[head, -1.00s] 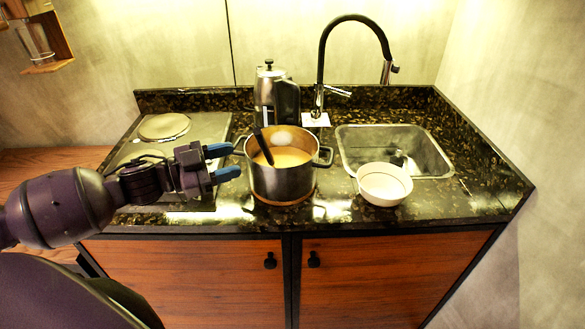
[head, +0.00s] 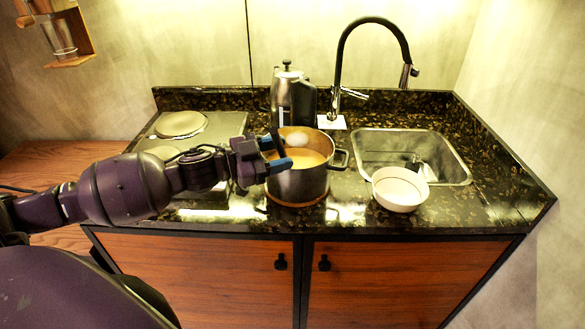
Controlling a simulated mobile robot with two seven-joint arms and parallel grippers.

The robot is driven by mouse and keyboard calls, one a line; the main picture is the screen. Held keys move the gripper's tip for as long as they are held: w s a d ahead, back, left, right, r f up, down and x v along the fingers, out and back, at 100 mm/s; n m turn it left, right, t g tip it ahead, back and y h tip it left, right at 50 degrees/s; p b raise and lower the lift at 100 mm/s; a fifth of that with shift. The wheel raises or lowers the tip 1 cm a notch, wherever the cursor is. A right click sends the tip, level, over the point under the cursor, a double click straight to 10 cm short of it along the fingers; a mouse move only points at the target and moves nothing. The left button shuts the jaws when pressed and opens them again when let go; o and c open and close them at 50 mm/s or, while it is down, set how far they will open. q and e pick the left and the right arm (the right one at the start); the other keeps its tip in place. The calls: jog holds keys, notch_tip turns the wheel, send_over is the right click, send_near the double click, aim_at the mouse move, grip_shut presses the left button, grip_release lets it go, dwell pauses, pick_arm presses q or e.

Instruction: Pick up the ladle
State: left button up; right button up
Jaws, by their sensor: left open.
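The ladle (head: 280,149) leans in the steel pot (head: 297,184), its dark handle sticking up at the pot's left side. The pot holds orange-yellow soup, with a pale round patch at its surface. My left gripper (head: 283,152) is open at the left rim of the pot. Its two blue-tipped fingers overlap the ladle's handle in the picture and hide part of it. I cannot tell whether they touch it. My right gripper is not in view.
A steel kettle (head: 293,98) stands behind the pot. A white bowl (head: 400,190) sits to the right, by the sink (head: 440,170) with its tall black faucet (head: 343,65). Hot plates (head: 180,124) lie to the left. The counter's front edge (head: 400,232) is clear.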

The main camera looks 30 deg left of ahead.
pick_arm(q)
jog(key=x, duration=0.2)
jog(key=shift+w+d, duration=0.25)
jog(key=shift+w, duration=0.05)
grip_shut()
